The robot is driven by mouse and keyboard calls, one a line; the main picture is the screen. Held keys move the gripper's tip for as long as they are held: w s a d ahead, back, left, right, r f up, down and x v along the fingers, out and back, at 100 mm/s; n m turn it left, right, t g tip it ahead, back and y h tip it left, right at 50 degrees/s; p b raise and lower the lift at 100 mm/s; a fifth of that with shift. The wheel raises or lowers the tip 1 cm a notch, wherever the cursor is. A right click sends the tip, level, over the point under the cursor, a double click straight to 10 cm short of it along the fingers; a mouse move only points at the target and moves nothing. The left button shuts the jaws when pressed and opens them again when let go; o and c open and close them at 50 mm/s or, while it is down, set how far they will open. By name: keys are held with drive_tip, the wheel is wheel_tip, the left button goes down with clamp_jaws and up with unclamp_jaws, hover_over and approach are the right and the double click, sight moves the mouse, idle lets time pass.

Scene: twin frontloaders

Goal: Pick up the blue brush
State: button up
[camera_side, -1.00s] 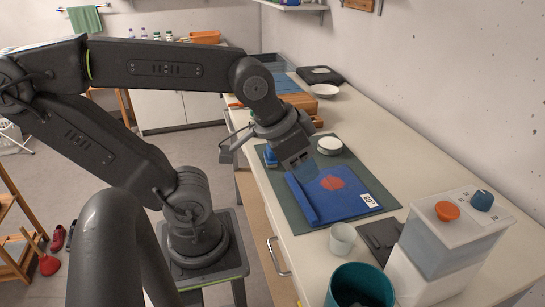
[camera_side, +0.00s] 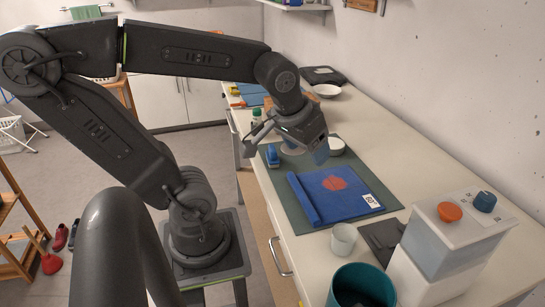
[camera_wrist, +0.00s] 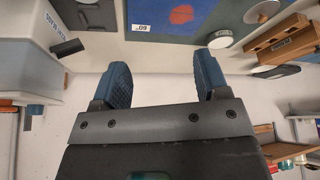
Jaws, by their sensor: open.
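A small blue object, which looks like the blue brush (camera_side: 272,155), sits at the left edge of the grey-green mat (camera_side: 297,215) in the side view. I cannot make out its bristles. My gripper (camera_side: 321,150) is open and empty, above the back part of the mat, to the right of the brush and apart from it. In the wrist view, the two blue fingers of my gripper (camera_wrist: 163,78) stand wide apart with nothing between them. The brush does not show clearly there.
A folded blue cloth with a red patch (camera_side: 335,185) lies on the mat. A white cup (camera_side: 343,239), teal bin (camera_side: 361,287) and white box (camera_side: 445,235) stand in front.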

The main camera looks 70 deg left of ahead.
drive_tip(key=w+a+f+n+g+y, duration=0.2)
drive_tip(key=a+n, duration=0.4)
drive_tip(key=a, duration=0.4)
drive_tip(key=n+g, duration=0.2)
drive_tip(key=n, duration=0.4)
approach(273, 149)
drive_tip(key=shift+y, duration=0.3)
drive_tip(key=x, duration=0.6)
drive_tip(key=shift+w+f, duration=0.1)
drive_tip(key=shift+f, duration=0.15)
drive_tip(key=shift+x, duration=2.85)
drive_tip(key=shift+d, duration=0.1)
drive_tip(key=c, duration=1)
wheel_tip(273, 149, up, 10)
